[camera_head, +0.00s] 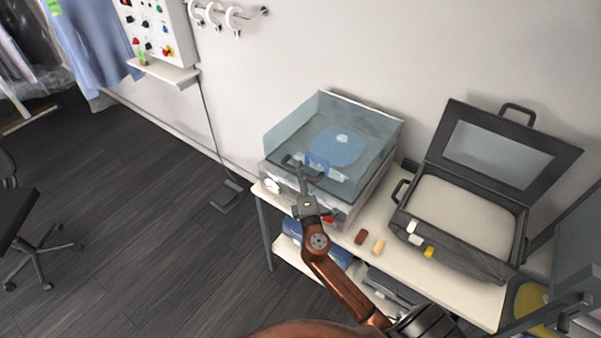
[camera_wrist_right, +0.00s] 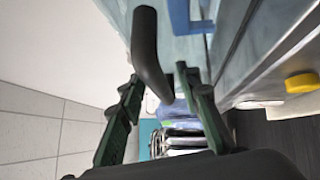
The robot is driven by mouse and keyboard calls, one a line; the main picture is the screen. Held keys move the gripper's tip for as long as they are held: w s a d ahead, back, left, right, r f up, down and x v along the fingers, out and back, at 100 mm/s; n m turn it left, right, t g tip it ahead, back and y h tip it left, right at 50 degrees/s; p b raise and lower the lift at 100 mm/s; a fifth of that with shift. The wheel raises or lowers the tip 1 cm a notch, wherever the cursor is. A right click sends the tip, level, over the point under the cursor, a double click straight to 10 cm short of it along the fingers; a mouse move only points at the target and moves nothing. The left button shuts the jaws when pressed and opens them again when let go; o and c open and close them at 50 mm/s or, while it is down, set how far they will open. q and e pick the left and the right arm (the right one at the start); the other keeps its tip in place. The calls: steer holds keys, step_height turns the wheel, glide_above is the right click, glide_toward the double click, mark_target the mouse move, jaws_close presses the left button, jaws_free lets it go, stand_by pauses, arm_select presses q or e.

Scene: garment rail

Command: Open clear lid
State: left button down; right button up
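The clear lid (camera_head: 375,125) is a bluish see-through cover on a grey box (camera_head: 345,208) on the table; it looks lowered. A blue disc (camera_head: 338,147) shows through it. A dark handle (camera_head: 289,160) is at its front, and it shows as a thick black bar in the right wrist view (camera_wrist_right: 147,50). My right gripper (camera_head: 303,172) is at this handle. In the wrist view its two green fingers (camera_wrist_right: 160,98) are apart, with the end of the bar between them. I cannot tell whether either finger touches it. My left gripper is not in view.
An open black case (camera_head: 402,222) stands to the right on the same white table (camera_head: 362,262). Small brown and tan blocks (camera_head: 379,246) lie between. The wall is close behind; open floor lies left.

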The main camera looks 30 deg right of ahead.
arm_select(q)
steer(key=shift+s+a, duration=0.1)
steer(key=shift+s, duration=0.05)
arm_select(e)
jaws_close()
stand_by(0.5)
